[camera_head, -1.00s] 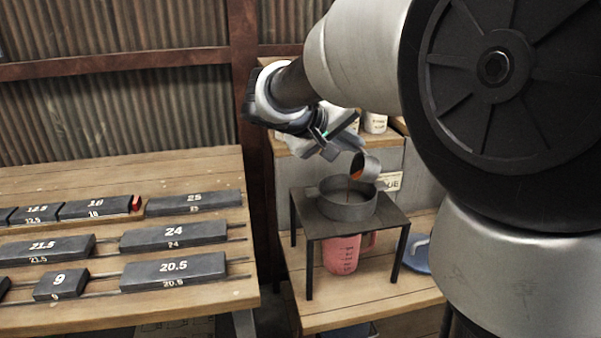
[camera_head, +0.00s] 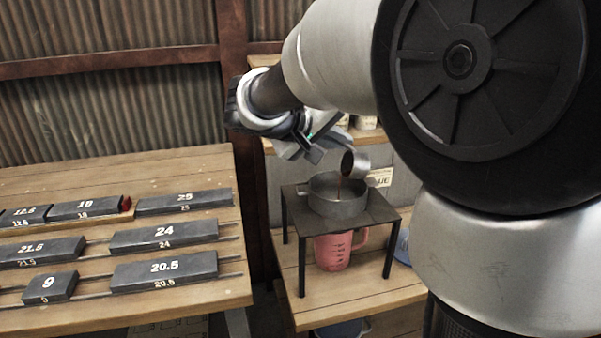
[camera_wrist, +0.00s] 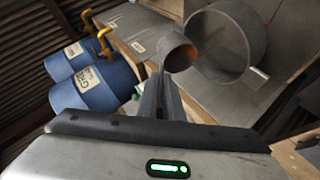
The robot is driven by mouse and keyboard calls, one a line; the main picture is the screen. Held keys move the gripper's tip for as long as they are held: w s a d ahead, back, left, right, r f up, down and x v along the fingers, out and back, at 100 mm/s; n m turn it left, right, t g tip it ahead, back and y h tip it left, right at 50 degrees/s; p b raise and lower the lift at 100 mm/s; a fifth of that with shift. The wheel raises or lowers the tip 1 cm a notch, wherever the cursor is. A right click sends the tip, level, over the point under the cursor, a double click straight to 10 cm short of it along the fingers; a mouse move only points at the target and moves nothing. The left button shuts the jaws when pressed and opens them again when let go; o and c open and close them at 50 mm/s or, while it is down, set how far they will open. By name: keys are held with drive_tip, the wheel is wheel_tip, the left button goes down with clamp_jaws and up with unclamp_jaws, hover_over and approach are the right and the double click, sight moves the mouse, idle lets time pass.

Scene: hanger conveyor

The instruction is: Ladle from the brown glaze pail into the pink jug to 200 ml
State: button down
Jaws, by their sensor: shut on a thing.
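My gripper (camera_head: 313,146) is shut on the ladle, whose metal cup (camera_head: 355,161) is tipped over the round grey funnel pan (camera_head: 336,197). A thin brown stream runs from the cup into the pan. In the wrist view the ladle cup (camera_wrist: 177,52) is beside the pan's rim (camera_wrist: 226,42). The pan sits on a small dark stand (camera_head: 381,213). The pink jug (camera_head: 335,251), with dark measuring marks, stands upright beneath the stand; its top is hidden and I cannot read its level. I cannot identify the brown glaze pail in these views.
A blue thing (camera_head: 402,246) lies behind the stand's right leg. At left, a wooden table (camera_head: 70,310) carries several dark numbered blocks (camera_head: 163,235).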

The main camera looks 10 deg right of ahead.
sight(354, 149)
drive_tip(key=shift+a, duration=0.1)
drive_tip(key=shift+a+f, duration=0.15)
idle(0.3)
drive_tip(key=d+r+y+p, duration=0.1)
drive_tip(key=p, duration=0.3)
drive_tip(key=d+r+m+y+p, duration=0.1)
drive_tip(key=d+y+p, duration=0.1)
drive_tip(key=p, duration=0.1)
drive_tip(key=shift+d+r+g+p, duration=0.2)
drive_tip(key=shift+r+g+p, duration=0.05)
drive_tip(key=shift+g+p, duration=0.1)
drive_tip(key=shift+d+f+y+p, duration=0.2)
drive_tip(key=shift+d+y+p, duration=0.15)
drive_tip(key=shift+p, duration=0.25)
drive_tip(key=shift+a+f, duration=0.1)
drive_tip(key=shift+f, duration=0.1)
